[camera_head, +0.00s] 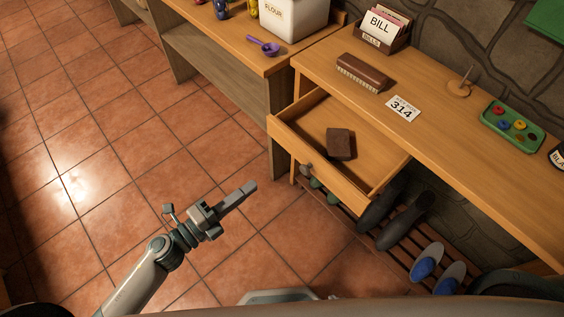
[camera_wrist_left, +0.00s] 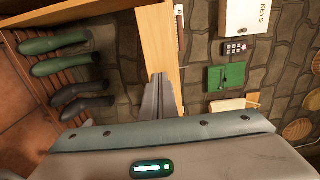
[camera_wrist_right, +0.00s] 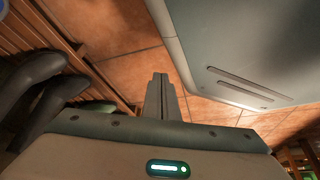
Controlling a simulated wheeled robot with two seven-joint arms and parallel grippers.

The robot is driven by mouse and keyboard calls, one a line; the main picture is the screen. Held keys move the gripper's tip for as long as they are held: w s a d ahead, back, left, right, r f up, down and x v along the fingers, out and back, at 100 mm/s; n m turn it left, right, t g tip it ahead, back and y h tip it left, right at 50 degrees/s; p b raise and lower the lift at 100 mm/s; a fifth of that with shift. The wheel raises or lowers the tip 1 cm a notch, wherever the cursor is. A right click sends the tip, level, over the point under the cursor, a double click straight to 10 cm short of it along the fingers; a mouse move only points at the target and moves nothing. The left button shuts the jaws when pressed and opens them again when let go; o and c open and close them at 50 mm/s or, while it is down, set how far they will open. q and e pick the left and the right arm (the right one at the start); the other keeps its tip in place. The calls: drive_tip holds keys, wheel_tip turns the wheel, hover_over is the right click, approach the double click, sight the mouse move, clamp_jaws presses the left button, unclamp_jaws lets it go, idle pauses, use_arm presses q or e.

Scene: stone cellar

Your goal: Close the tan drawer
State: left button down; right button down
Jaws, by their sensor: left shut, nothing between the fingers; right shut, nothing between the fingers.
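The tan drawer (camera_head: 330,177) stands pulled out from under the wooden bench, with a round knob (camera_head: 306,170) on its front. A dark brown block (camera_head: 340,144) lies inside on the drawer floor. My left gripper (camera_head: 250,187) is shut and empty, in front of the drawer and to the left of the knob, apart from it. Its closed fingers also show in the left wrist view (camera_wrist_left: 160,90). My right gripper (camera_wrist_right: 160,92) is shut and empty in the right wrist view, over the tiled floor; it is not visible in the head view.
The bench top (camera_head: 440,128) carries a brush (camera_head: 362,72), a number card (camera_head: 403,109), a bill box (camera_head: 383,30) and a green paint tray (camera_head: 513,126). Below the drawer, a slatted rack (camera_head: 398,262) holds boots and slippers. Tiled floor (camera_head: 110,150) is clear at left.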

sight(296, 152)
use_arm(q)
drive_tip(key=shift+w, duration=0.15)
